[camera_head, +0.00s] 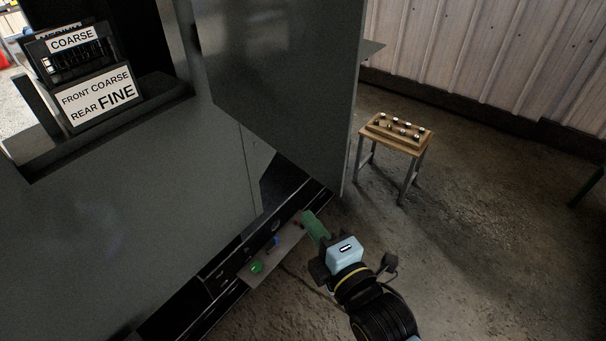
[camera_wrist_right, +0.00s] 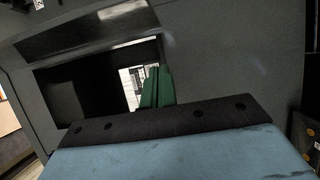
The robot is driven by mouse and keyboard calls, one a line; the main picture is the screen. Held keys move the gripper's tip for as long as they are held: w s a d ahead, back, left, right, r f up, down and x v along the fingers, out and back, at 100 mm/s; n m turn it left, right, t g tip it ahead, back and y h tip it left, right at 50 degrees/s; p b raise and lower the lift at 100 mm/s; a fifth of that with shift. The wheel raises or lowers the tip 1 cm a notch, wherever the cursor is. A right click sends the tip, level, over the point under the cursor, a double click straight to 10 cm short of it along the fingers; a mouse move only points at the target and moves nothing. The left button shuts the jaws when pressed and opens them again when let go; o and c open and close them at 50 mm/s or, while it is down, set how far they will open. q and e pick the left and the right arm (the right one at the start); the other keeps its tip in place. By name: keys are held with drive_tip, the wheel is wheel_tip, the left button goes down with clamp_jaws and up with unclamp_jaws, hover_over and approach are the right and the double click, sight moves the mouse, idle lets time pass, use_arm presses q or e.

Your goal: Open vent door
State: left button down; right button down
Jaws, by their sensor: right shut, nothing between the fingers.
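A large grey panel (camera_head: 285,90), which looks like a door, stands out at an angle from the grey enclosure (camera_head: 120,200) in the head view. I cannot tell for sure that it is the vent door. My right gripper (camera_head: 308,222), with green fingers, is low in front of the enclosure, below the panel's lower edge, shut and empty. In the right wrist view its green fingers (camera_wrist_right: 157,88) are together in front of a dark opening (camera_wrist_right: 85,85) in a grey wall. No handle shows clearly. My left gripper is not in view.
A ledge (camera_head: 285,252) with a green button (camera_head: 256,267) and small controls runs beside my right gripper. A small wooden-topped stool (camera_head: 374,128) with several small parts stands at right. Signs (camera_head: 98,98) sit in a recess at left. The concrete floor at right is mostly clear.

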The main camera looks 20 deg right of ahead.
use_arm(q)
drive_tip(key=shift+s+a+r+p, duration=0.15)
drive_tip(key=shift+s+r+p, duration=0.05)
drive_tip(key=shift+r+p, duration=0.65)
use_arm(e)
drive_tip(key=w+d, duration=0.1)
drive_tip(key=w, duration=1)
drive_tip(key=shift+w, duration=0.2)
drive_tip(key=shift+d, duration=0.2)
